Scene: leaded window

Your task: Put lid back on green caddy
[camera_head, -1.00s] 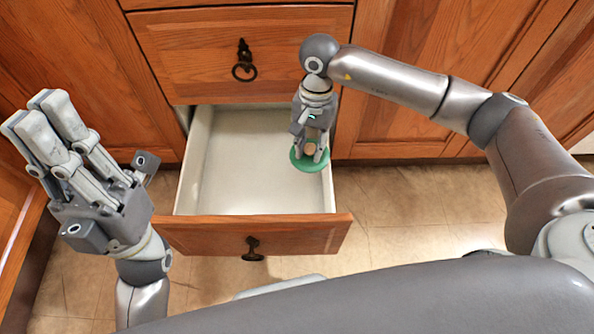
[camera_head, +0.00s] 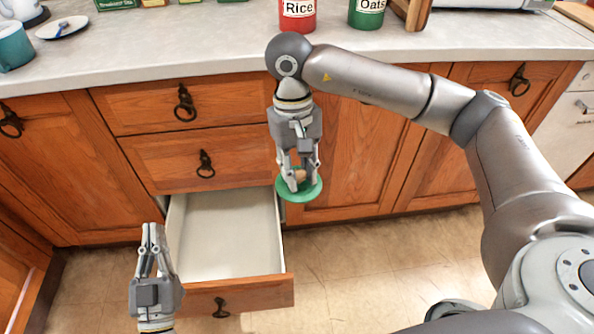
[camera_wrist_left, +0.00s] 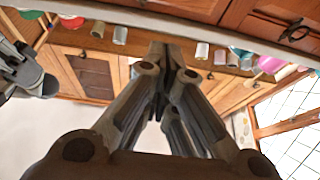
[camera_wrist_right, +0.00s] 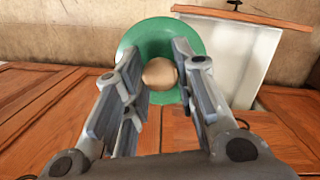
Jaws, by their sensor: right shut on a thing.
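My right gripper (camera_head: 299,180) is shut on the pale wooden knob of the round green lid (camera_head: 314,191). The lid hangs in front of the lower cabinets, just right of the open drawer. In the right wrist view the knob (camera_wrist_right: 160,73) sits between the fingers and the green disc (camera_wrist_right: 145,38) spreads behind it. The green caddy (camera_head: 367,14), labelled Oats, stands on the counter at the top of the head view, its top cut off by the frame. My left gripper (camera_head: 151,238) is empty, its fingers together, by the left side of the drawer.
A red caddy labelled Rice (camera_head: 297,14) stands left of the green one, and a wooden rack (camera_head: 412,12) stands right of it. The counter (camera_head: 230,50) in front of them is clear. The drawer (camera_head: 225,235) is pulled out and looks empty. A teal mug (camera_head: 14,47) is far left.

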